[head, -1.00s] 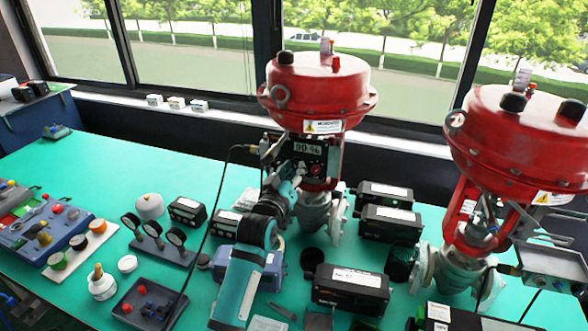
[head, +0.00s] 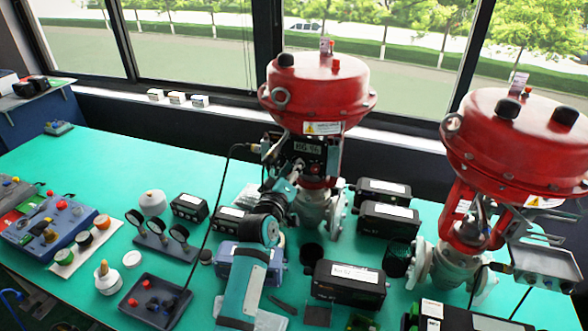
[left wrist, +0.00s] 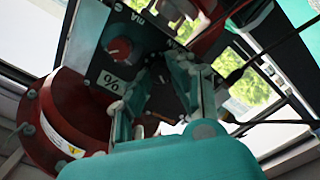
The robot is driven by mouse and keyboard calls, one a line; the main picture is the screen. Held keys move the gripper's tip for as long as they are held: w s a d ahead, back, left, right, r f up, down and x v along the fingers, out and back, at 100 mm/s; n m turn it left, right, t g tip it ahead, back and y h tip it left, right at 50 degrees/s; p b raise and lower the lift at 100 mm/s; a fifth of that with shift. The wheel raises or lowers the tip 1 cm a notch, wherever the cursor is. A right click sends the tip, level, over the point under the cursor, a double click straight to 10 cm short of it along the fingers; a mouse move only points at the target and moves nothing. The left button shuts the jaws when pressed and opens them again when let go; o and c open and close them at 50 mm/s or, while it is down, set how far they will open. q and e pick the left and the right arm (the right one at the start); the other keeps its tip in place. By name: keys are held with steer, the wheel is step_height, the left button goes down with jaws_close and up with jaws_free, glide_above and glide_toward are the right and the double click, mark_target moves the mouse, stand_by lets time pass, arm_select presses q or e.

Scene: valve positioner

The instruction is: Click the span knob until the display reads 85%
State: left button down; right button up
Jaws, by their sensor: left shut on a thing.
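The valve positioner (head: 328,158) is a dark box on the red actuator in the middle of the head view. Its display (head: 307,147) is blurred and looks like 86%. In the left wrist view the display (left wrist: 111,82) is tilted, showing a % sign with its digits hidden. My left gripper (head: 280,183) is at the left part of the positioner's face, just below the display. It also shows in the left wrist view (left wrist: 160,78), shut on a knob that its fingers hide, apparently the span knob. A red knob (left wrist: 118,48) beside the fingers is free. My right gripper is out of view.
A second red actuator (head: 518,135) with its valve stands at the right. A black cable (head: 217,210) hangs left of my left arm. Black boxes (head: 347,283), gauges (head: 157,228) and a blue tray (head: 48,222) crowd the green table (head: 100,160).

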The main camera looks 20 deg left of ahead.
arm_select(q)
steer(key=shift+f, duration=0.1)
steer(key=c, duration=1.4)
jaws_free()
steer(key=shift+c, duration=0.2)
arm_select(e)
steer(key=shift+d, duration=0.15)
arm_select(q)
steer(key=s, duration=1.2)
steer(key=shift+a, duration=0.25)
